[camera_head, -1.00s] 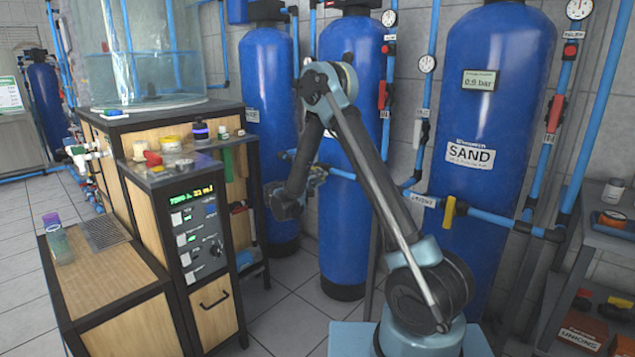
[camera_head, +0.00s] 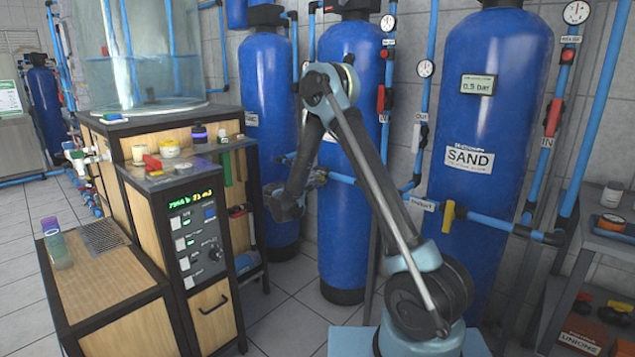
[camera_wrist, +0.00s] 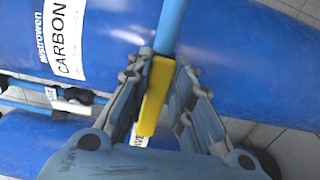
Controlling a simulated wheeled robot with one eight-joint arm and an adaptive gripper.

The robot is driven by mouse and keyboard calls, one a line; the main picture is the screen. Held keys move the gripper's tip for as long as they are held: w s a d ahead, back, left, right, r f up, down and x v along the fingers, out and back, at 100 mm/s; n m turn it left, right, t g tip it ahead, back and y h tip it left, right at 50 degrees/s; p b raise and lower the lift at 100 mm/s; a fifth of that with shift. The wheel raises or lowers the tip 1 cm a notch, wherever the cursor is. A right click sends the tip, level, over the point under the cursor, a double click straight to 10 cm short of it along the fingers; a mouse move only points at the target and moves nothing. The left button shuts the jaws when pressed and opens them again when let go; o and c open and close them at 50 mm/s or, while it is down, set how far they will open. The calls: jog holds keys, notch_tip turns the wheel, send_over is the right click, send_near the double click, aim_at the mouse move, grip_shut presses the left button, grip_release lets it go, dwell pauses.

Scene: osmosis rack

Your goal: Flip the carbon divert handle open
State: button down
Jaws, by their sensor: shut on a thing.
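The carbon divert handle (camera_wrist: 154,95) is a yellow lever in the wrist view, between the two fingers of my gripper (camera_wrist: 161,62). My gripper is shut on it. The handle runs roughly in line with the blue pipe (camera_wrist: 171,25) above it. Behind it is the blue tank (camera_wrist: 240,70) with a white CARBON label (camera_wrist: 62,35). In the head view my gripper (camera_head: 316,178) is at the middle blue tank (camera_head: 348,230), partly hidden by my wrist. The handle cannot be made out there.
A blue SAND tank (camera_head: 490,110) stands to the right, with another yellow handle (camera_head: 448,216) on its pipe. A wooden bench (camera_head: 150,215) with a control panel stands to the left. Open tiled floor (camera_head: 285,315) lies between bench and tanks.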

jog(key=shift+a, duration=0.1)
jog(key=c, duration=1.4)
grip_release()
jog(key=shift+f, duration=0.1)
jog(key=v, duration=1.2)
